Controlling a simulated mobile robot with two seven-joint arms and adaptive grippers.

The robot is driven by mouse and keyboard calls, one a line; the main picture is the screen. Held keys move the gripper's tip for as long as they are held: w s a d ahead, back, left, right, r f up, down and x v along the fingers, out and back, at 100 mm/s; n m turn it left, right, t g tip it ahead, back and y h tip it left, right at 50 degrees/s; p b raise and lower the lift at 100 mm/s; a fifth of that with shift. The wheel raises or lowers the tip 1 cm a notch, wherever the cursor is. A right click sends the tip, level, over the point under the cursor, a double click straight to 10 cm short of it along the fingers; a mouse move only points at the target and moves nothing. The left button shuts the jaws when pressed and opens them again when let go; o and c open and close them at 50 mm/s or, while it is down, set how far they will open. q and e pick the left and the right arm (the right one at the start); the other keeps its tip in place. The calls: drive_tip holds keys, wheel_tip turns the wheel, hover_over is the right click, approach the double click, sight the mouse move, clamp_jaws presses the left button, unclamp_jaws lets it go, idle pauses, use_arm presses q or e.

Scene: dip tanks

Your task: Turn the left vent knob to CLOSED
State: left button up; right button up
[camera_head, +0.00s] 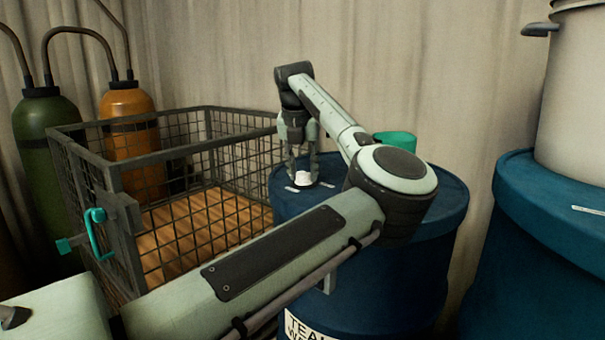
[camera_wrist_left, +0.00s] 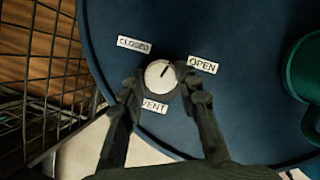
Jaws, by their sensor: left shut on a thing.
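The left vent knob (camera_wrist_left: 160,76) is a round white dial with a dark pointer line on top of a blue drum (camera_head: 345,205). In the left wrist view its line points up and slightly right, between the CLOSED label (camera_wrist_left: 134,44) and the OPEN label (camera_wrist_left: 203,65). A VENT label (camera_wrist_left: 154,104) sits below it. My left gripper (camera_wrist_left: 156,83) comes down from above, with its fingers shut on the knob's two sides. In the head view the knob (camera_head: 303,177) shows white between the fingertips of my left gripper (camera_head: 302,175). My right gripper is not in view.
A wire mesh cage (camera_head: 140,175) stands left of the drum, with a teal latch handle (camera_head: 97,230). Green (camera_head: 45,130) and orange (camera_head: 125,105) cylinders stand behind it. A teal cup (camera_head: 397,139) is on the drum top. Another blue drum (camera_head: 540,235) stands at right.

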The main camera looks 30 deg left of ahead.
use_arm(q)
drive_tip(key=shift+d+n+y, duration=0.1)
drive_tip(key=shift+n+y, duration=0.3)
drive_tip(key=shift+n, duration=0.6)
drive_tip(key=shift+n+g, duration=0.3)
drive_tip(key=shift+n, duration=0.1)
drive_tip(key=shift+r+n+y+p, duration=0.15)
drive_tip(key=shift+n+y+p, duration=0.25)
drive_tip(key=shift+n+p, duration=0.4)
drive_tip(key=n+g+p, duration=0.1)
drive_tip(key=n, duration=0.2)
drive_tip(key=n+g+y+p, duration=0.1)
drive_tip(key=n, duration=0.2)
drive_tip(key=shift+w+d, duration=0.1)
drive_tip(key=shift+w, duration=0.1)
drive_tip(key=shift+n+g, duration=0.6)
drive_tip(key=shift+n, duration=0.4)
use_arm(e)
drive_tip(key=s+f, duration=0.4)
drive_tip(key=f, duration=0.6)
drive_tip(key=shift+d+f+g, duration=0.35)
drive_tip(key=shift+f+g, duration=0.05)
use_arm(q)
drive_tip(key=o, duration=1.2)
drive_tip(key=shift+c, duration=0.2)
